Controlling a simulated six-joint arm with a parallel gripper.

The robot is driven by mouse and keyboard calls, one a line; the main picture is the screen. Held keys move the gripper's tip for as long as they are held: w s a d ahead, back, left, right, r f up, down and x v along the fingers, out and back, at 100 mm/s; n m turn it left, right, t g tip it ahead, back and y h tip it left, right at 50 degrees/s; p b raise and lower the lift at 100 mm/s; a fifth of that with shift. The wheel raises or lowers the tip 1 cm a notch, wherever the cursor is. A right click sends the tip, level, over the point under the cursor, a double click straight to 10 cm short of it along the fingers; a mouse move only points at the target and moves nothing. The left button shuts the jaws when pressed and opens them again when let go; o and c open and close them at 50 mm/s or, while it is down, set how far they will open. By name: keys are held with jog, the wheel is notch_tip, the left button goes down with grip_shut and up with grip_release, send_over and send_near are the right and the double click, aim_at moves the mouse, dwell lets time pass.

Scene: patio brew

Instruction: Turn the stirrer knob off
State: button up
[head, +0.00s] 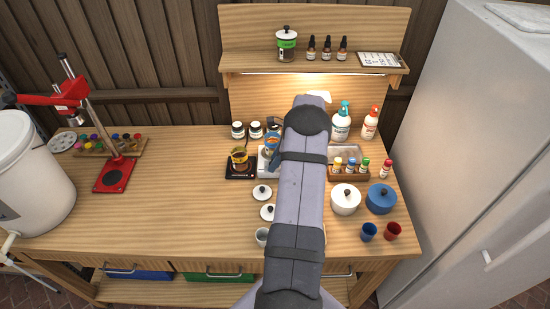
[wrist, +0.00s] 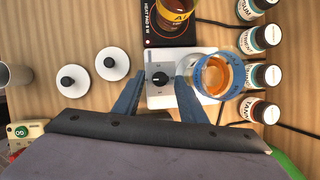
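The white stirrer (wrist: 160,98) lies under my gripper in the wrist view, and its left part (head: 264,163) shows beside my arm in the head view. Its round black knob (wrist: 160,78) faces the wrist camera with a small pale mark on it. My gripper (wrist: 158,76) is open, with its two blue fingers apart. The knob appears between the fingertips; I cannot tell whether either finger touches it or how high they are above it. A glass beaker (wrist: 218,76) of amber liquid with a blue rim stands on the stirrer, close to the right finger in the wrist view.
A black heat pad (wrist: 168,40) with an amber-filled vessel (head: 240,156) is beside the stirrer. Several labelled jars (wrist: 260,76) stand past the beaker, with dark cables near them. Two white lids (wrist: 112,63) lie on the wood. The table's left middle (head: 180,210) is clear.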

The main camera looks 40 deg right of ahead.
jog(key=shift+f, duration=0.15)
grip_shut()
jog(key=shift+f+n+b, duration=0.1)
jog(key=shift+n+b, duration=0.2)
jog(key=shift+b, duration=0.05)
jog(key=n+b, duration=0.1)
jog(key=n+y+b, duration=0.1)
jog(key=shift+w+d+f+n+g, duration=0.15)
jog(key=shift+n+g, duration=0.15)
jog(key=shift+n+g+y+b, duration=0.4)
jog(key=shift+n+b, duration=0.4)
jog(key=shift+n, duration=0.5)
jog(key=shift+w+r+n+g+b, duration=0.1)
jog(key=shift+n+g+b, duration=0.1)
jog(key=shift+n, duration=0.3)
jog(key=shift+r+n+g+b, duration=0.1)
jog(key=shift+n+g, duration=0.1)
jog(key=shift+n, duration=0.3)
